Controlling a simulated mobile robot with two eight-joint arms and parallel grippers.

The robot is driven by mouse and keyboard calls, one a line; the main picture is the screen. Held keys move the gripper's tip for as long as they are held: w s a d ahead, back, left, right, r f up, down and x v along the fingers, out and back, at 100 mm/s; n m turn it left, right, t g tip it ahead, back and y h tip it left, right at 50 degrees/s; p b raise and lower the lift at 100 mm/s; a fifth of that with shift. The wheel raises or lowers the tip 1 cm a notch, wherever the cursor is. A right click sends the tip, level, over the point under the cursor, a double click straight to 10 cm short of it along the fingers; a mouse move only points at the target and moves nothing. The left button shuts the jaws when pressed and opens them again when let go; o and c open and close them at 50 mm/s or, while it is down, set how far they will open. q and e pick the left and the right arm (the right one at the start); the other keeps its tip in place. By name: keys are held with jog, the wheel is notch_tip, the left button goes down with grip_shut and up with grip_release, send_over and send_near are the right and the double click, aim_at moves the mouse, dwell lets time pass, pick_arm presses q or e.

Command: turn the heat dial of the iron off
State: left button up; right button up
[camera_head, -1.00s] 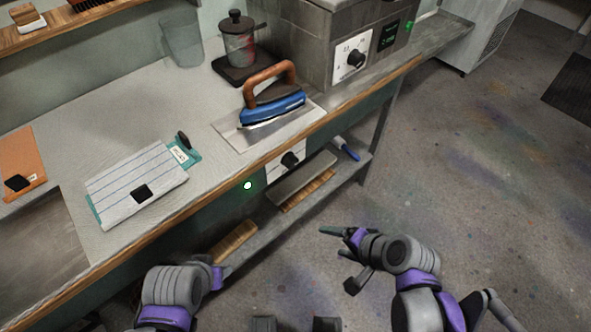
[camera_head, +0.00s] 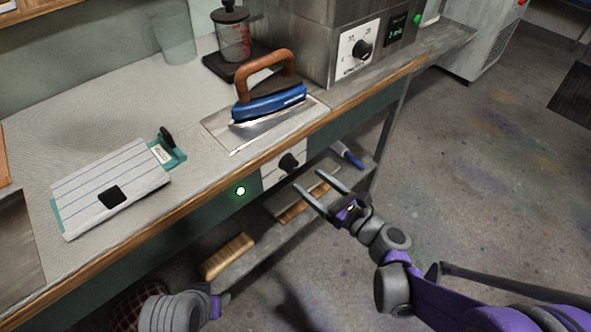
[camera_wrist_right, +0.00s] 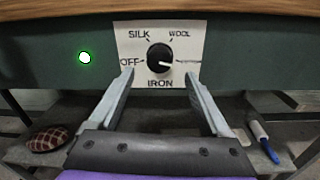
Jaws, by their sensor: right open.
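The iron's heat dial (camera_head: 289,163) is a black knob on a white plate on the bench's green front. In the right wrist view the dial (camera_wrist_right: 160,58) faces me, with OFF at left, SILK and WOOL above and IRON below. Its pale mark points right, away from OFF. The blue iron (camera_head: 268,103) with a brown handle rests on a metal plate above. My right gripper (camera_head: 309,180) is open and empty, its fingers pointing at the dial from the front, one to each side and slightly below.
A green lamp (camera_head: 240,190) glows left of the dial plate. The bench's wooden edge (camera_wrist_right: 230,22) overhangs the dial. A lower shelf holds a brush (camera_head: 229,256) and a blue-handled tool (camera_head: 347,155). A grey box with another dial (camera_head: 362,49) stands on the bench.

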aim_at(294, 169)
jog(key=x, duration=0.6)
jog(key=shift+a+b, duration=0.1)
jog(key=shift+b, duration=0.2)
jog(key=shift+c, duration=0.4)
grip_shut()
